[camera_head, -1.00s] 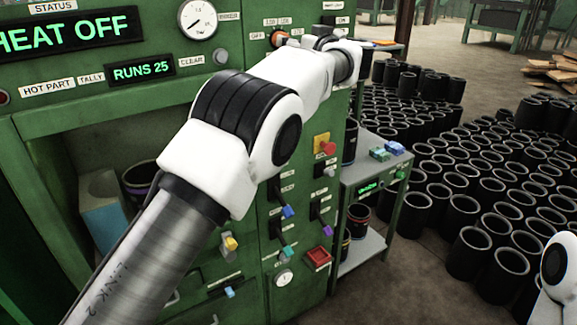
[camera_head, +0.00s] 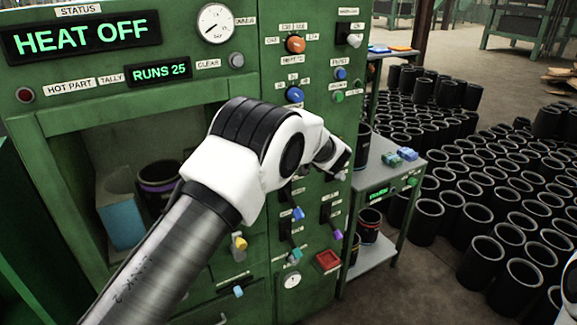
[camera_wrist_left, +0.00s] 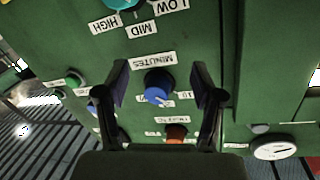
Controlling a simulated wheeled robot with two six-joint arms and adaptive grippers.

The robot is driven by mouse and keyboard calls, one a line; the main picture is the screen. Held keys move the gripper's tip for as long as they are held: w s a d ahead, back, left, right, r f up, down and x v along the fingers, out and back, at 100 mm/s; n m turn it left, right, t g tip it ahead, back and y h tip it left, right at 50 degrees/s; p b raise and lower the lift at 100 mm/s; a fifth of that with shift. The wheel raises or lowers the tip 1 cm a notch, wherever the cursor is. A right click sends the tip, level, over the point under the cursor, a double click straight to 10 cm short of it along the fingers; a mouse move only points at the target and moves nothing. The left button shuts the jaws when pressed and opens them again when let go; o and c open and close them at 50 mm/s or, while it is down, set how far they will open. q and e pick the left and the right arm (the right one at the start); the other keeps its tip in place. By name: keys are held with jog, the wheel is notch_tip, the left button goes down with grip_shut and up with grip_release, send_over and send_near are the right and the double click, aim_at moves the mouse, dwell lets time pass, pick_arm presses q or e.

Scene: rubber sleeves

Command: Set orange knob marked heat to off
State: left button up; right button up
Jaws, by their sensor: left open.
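The orange knob (camera_head: 295,44) sits high on the green panel with small labels around it, one on its left seeming to read OFF; its pointer is too small to read. The display (camera_head: 80,36) reads HEAT OFF. In the left wrist view an orange knob (camera_wrist_left: 176,132) shows at the bottom, partly hidden. My left gripper (camera_wrist_left: 160,70) is open, its fingers on either side of the blue knob (camera_wrist_left: 158,88) under the MINUTES label; I cannot tell if they touch it. In the head view its fingers are hidden. My right gripper is not in view.
A blue knob (camera_head: 295,95) is below the orange one, a white knob (camera_head: 355,40) to its right. Coloured levers and a red button (camera_head: 328,260) are lower on the panel. A green side table (camera_head: 385,180) stands right, with black sleeves (camera_head: 470,200) crowding the floor.

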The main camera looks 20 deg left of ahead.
pick_arm(q)
jog(key=s+f+m+h, duration=0.2)
jog(key=s+f, duration=0.1)
jog(key=f, duration=0.8)
jog(key=shift+s+a+f, duration=0.25)
jog(key=shift+s+a, duration=0.05)
jog(key=shift+a, duration=0.15)
jog(key=shift+f, duration=0.1)
jog(key=s+f+m+g+h+b, duration=0.1)
jog(key=s+f+m+g+h, duration=0.15)
jog(key=s+f, duration=0.9)
jog(key=s+f+m+g+h, duration=0.1)
jog(key=s+f+g+h, duration=0.15)
jog(key=s+f, duration=0.9)
jog(key=s+d+f+g+h, duration=0.1)
jog(key=s+d+f+g, duration=0.1)
jog(key=s, duration=0.8)
jog(key=s+d+f+g+h, duration=0.2)
jog(key=s+f+g, duration=0.1)
jog(key=s, duration=0.6)
jog(key=s+d+f+g+h+b, duration=0.1)
jog(key=s+f, duration=0.3)
jog(key=s, duration=0.6)
jog(key=shift+s+d+f+n+g+h, duration=0.25)
jog(key=shift+d+n+g+h, duration=0.25)
jog(key=shift+g, duration=0.3)
